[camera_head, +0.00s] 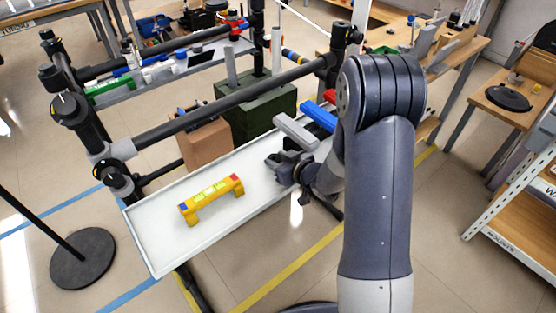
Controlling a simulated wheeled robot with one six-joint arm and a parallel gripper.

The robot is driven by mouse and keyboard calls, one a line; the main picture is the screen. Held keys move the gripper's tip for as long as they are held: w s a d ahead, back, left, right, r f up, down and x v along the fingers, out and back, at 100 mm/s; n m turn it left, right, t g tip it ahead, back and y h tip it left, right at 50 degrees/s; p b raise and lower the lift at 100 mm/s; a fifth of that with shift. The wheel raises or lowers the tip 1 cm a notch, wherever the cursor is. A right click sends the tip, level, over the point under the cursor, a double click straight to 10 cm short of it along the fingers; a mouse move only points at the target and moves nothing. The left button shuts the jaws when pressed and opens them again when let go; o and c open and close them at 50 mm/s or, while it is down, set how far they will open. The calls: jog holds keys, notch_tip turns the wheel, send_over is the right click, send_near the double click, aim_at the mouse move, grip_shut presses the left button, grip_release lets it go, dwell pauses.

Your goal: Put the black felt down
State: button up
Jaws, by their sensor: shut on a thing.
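My gripper (278,168) is low over the right half of the white tray (160,248), pointing left in the head view. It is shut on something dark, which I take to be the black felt. The felt's outline cannot be told apart from the dark fingers, and my wrist and arm hide part of that area. I cannot tell whether the held thing touches the tray.
A yellow bridge-shaped piece (212,200) stands in the tray, left of my gripper. A grey bar (295,132), a blue bar (319,116) and a red piece (330,96) lie behind my gripper. Black frame tubes (235,105) run along the back. The tray's middle is bare.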

jog(key=shift+f, duration=0.2)
jog(key=o, duration=1)
jog(key=shift+c, duration=0.2)
jog(key=shift+r, duration=0.2)
